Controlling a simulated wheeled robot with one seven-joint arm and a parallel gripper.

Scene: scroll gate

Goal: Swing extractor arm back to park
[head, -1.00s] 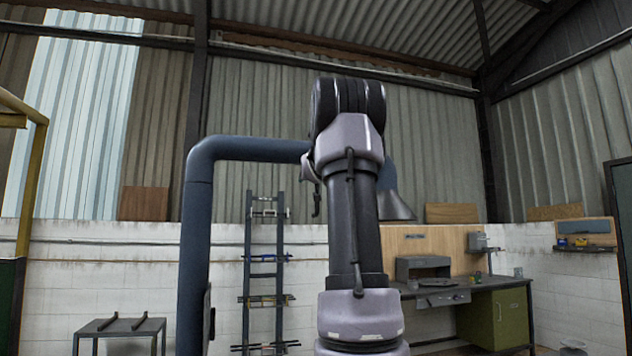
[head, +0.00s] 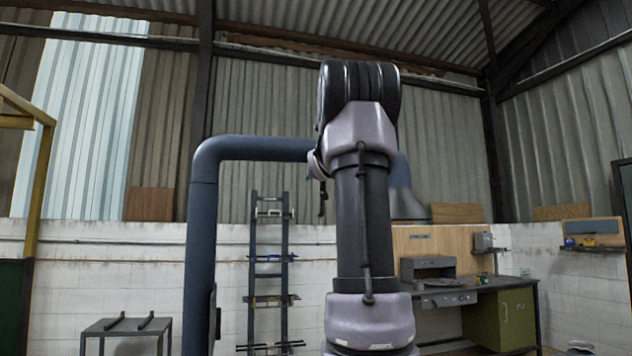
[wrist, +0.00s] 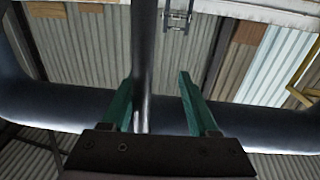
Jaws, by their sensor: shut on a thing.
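The extractor arm is a dark blue pipe (head: 265,148) in the head view. It runs from a thick upright post (head: 201,260) on the left, passes behind my arm, and ends in a grey flared hood (head: 408,206) on the right. In the wrist view the pipe (wrist: 60,105) crosses the picture behind my gripper (wrist: 160,95). A dark vertical bar (wrist: 143,50) shows between its two teal fingers, closer to the left one. My gripper is shut on the extractor arm, though the exact contact is hard to see. My arm hides the gripper in the head view.
A dark ladder-like rack (head: 269,270) stands against the white wall. A small grey table (head: 125,328) is at lower left. A workbench (head: 460,294) with a green cabinet (head: 500,320) is at right. A yellow frame (head: 40,190) stands at far left. The air around the pipe looks clear.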

